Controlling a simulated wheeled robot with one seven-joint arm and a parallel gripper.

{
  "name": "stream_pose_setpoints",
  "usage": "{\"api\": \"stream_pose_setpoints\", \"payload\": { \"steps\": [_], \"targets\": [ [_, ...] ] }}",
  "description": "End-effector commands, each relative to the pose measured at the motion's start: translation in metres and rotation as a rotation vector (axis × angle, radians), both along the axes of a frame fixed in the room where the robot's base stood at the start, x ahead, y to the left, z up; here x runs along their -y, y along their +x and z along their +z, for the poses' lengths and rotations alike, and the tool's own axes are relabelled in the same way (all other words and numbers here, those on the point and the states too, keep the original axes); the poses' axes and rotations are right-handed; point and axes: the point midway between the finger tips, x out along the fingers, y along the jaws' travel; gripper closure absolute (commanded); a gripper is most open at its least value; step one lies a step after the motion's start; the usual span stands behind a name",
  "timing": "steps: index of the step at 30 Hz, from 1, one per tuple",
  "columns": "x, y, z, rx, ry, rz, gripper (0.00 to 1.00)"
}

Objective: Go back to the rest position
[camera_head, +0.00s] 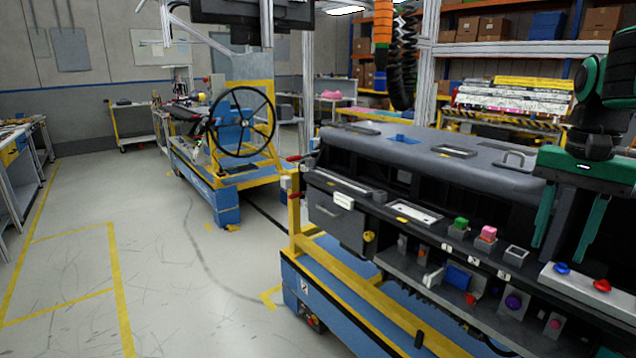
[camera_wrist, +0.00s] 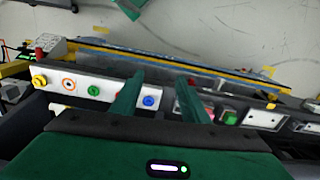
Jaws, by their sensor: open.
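My gripper (camera_head: 560,253) is at the right of the head view, with its two green fingers pointing down and apart, nothing between them. It hangs over the right part of the dark dashboard module (camera_head: 470,172), above a white panel (camera_head: 578,292) with a blue button (camera_head: 562,268) and a red button (camera_head: 602,285). In the wrist view my gripper (camera_wrist: 160,85) shows spread fingers over the panel row. A blue button (camera_wrist: 148,101) shows between them, with a green button (camera_wrist: 94,91) to the left. Whether a finger touches the panel cannot be told.
The module stands on a blue and yellow cart (camera_head: 365,300). A steering wheel (camera_head: 272,122) stands on another cart behind. The floor at left is clear.

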Motion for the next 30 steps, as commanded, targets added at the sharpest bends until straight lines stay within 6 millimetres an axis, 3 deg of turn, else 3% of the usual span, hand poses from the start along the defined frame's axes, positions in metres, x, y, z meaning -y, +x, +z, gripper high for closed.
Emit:
{"api": "stream_pose_setpoints", "payload": {
  "steps": [8, 15, 19, 24, 30],
  "targets": [
    [0.007, -0.047, -0.043, -0.001, 0.002, 0.074, 0.59],
    [0.006, -0.118, -0.111, -0.002, 0.008, 0.198, 0.59],
    [0.001, -0.149, -0.141, -0.003, 0.01, 0.257, 0.59],
    [-0.003, -0.169, -0.161, -0.001, 0.012, 0.299, 0.59],
    [-0.003, -0.173, -0.164, -0.001, 0.011, 0.307, 0.59]
  ]
}}
